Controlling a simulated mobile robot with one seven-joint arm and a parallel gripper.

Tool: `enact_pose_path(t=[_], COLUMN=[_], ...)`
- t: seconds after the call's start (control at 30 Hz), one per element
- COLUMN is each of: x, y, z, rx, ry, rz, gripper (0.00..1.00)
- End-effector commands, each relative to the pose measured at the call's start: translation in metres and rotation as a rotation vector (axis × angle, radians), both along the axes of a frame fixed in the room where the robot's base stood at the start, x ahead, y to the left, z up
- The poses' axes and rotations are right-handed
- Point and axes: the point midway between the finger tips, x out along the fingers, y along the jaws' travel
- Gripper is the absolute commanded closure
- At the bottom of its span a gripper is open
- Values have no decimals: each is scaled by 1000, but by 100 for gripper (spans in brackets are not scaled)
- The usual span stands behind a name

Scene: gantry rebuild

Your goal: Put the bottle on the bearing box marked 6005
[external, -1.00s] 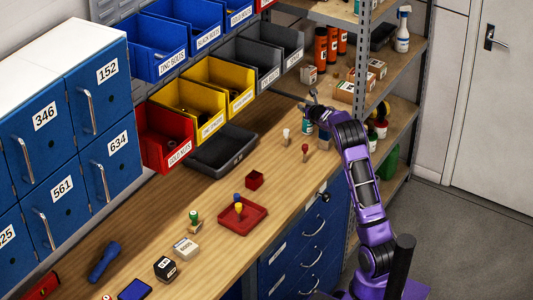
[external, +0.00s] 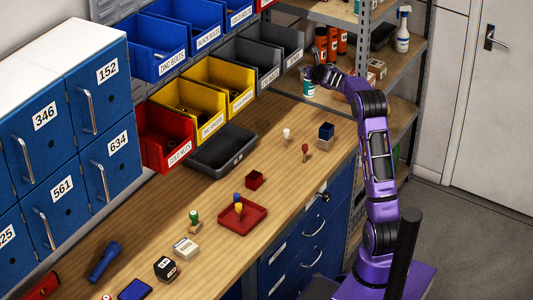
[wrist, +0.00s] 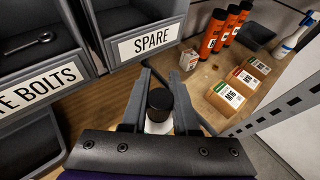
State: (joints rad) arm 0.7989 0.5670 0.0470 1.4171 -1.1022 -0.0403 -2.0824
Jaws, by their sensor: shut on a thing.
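The bottle (external: 308,90) is white and teal and hangs upright below my gripper (external: 315,76), above the far end of the bench. In the wrist view its black cap (wrist: 159,100) is between the fingers of my gripper (wrist: 160,80), which is shut on it; its lower body is mostly hidden. A small pale box (external: 186,248) with a printed label sits on the near part of the bench, and a dark box (external: 166,268) with a white label sits beside it. I cannot read 6005 on either of them.
Shelves (external: 390,85) at the right hold orange bottles (wrist: 213,33) and labelled cartons (wrist: 232,95). Bins (external: 282,45) hang along the back.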

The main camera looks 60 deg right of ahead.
Motion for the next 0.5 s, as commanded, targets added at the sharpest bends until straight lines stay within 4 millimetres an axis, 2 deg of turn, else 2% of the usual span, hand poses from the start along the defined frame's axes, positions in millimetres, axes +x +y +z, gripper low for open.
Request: enact_pose_path(t=[0.03, 0.17, 0.37, 0.5], x=[0, 0, 1, 6], y=[0, 0, 2, 15], z=[8, 13, 13, 10], rx=[1, 0, 0, 0], ry=[-2, -1, -1, -2], rz=[-1, -1, 7, 50], gripper=[100, 100, 100, 100])
